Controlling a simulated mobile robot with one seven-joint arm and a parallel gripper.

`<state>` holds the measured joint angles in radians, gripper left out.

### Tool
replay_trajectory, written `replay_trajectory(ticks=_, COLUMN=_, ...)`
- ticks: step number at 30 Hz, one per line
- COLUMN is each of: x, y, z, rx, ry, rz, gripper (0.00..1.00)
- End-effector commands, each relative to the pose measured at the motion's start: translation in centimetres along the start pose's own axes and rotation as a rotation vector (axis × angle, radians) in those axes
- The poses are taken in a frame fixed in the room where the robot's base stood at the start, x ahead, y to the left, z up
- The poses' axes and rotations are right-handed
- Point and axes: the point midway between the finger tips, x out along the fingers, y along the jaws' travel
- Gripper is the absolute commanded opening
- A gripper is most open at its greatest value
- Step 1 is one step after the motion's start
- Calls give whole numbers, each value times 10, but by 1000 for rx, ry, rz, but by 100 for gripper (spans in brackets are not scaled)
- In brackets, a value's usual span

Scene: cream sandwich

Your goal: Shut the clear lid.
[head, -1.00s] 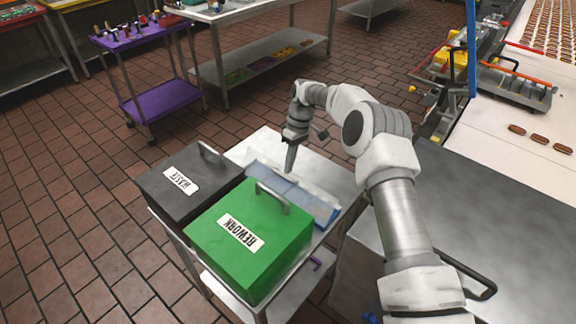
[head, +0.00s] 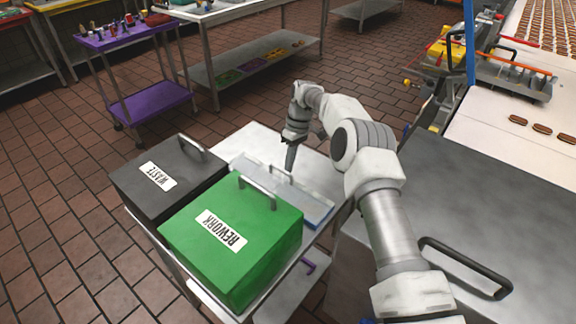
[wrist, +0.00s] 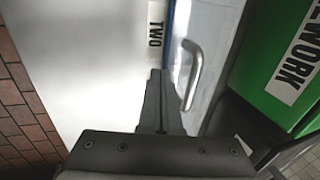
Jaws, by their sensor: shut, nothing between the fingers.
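The clear lid (head: 305,194) lies over the shallow blue tray (head: 322,222) on the cart, behind the green box. It looks flat or nearly so; I cannot tell whether its edge is fully seated. Its metal handle (head: 279,173) shows, and in the wrist view the handle (wrist: 192,75) stands just right of my fingers. My gripper (head: 290,168) points down at the handle side of the lid, shut and empty. In the wrist view my gripper (wrist: 157,75) is beside the handle, not around it. Whether the fingertips touch the lid is unclear.
The green REWORK box (head: 232,240) and dark WASTE box (head: 170,178) stand close on the tray's near and left sides. A bare strip of cart top (head: 258,137) lies behind the tray. A steel table (head: 465,205) is at right.

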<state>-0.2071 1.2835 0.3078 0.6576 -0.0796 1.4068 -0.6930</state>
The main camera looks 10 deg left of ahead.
Motion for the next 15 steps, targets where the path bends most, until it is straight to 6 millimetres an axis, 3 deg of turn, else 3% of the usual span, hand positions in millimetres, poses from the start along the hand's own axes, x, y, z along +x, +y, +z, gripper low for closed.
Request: replay_trajectory(ticks=15, x=10, y=4, z=1, rx=0, ry=-4, rz=-1, gripper=0)
